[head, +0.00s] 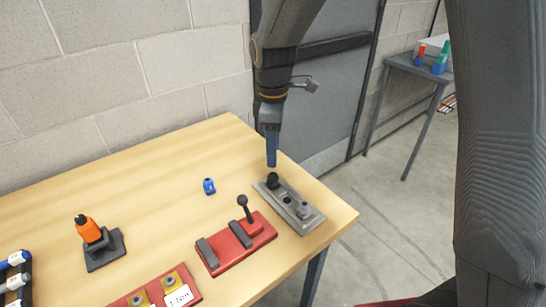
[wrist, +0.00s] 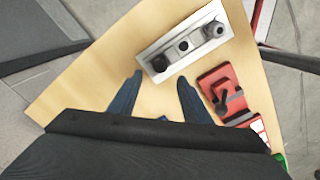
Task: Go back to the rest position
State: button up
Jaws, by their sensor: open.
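My gripper (head: 271,160) hangs above the far right part of the wooden table (head: 150,165), pointing down. In the wrist view my gripper (wrist: 160,80) shows two blue fingers spread apart with nothing between them. A grey metal plate (head: 297,212) lies just below and in front of the fingertips in the head view. It bears a black knob (head: 273,180), a dark hole and a grey knob (head: 304,209). The plate also shows in the wrist view (wrist: 200,48), beyond the fingertips. The fingers look clear of the plate.
A red base with a black lever (head: 243,207) stands beside the plate. A small blue object (head: 209,186), an orange-topped black stand (head: 103,250) and another red base (head: 161,290) are on the table. A grey side table (head: 408,62) stands behind right. A block wall is behind.

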dwell(0.3)
jog(key=s+d+f+m+t, duration=0.1)
jog(key=s+d+m, duration=1.3)
jog(key=d+m, duration=0.2)
jog(key=shift+s+f, duration=0.15)
jog(key=shift+s, duration=0.2)
